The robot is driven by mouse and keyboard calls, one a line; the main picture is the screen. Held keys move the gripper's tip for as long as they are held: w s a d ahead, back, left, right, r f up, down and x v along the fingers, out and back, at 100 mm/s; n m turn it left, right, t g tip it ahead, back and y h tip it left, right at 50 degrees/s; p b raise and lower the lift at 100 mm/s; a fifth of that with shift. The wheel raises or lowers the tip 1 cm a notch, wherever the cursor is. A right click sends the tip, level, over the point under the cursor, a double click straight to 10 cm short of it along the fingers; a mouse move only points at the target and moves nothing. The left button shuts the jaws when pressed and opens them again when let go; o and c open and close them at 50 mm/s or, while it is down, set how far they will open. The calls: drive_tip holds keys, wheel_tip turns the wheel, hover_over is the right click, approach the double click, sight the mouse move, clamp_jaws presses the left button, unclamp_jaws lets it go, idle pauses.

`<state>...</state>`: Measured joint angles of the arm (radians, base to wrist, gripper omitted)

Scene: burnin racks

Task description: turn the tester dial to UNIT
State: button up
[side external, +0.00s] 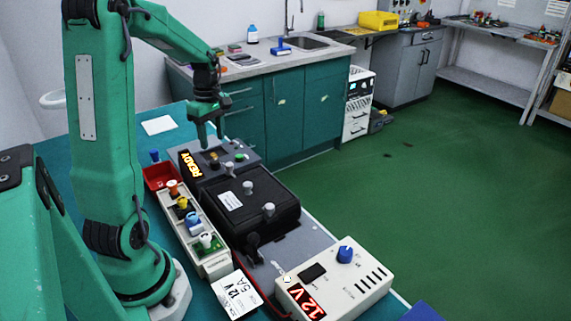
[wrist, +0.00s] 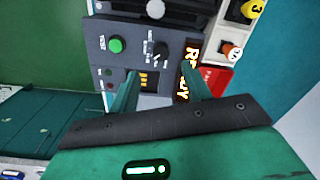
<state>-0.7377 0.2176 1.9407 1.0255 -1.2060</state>
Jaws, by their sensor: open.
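The tester (side external: 222,176) is a dark grey box with a lit READY display (wrist: 189,68), a green button (wrist: 117,44) and a small amber window. Its dial (wrist: 158,48) is a small black knob between the green button and the READY display, with printing around it too small to read. My gripper (side external: 208,143) is over the tester. In the wrist view my gripper (wrist: 160,70) has its two green fingers apart with nothing between them, and the dial shows just beyond the tips. I cannot tell which position the dial points to.
A black box (side external: 252,205) with metal knobs stands against the tester. A pale rack (side external: 212,264) of coloured numbered parts and a red tray (side external: 158,177) lie alongside. A cream supply (side external: 335,285) with a blue knob and lit 12 V stands in front.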

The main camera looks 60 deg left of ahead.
sight(215, 161)
drive_tip(key=shift+s+d+f, duration=0.1)
drive_tip(key=shift+s+f, duration=0.05)
drive_tip(key=shift+f, duration=3.45)
drive_tip(key=c, duration=1)
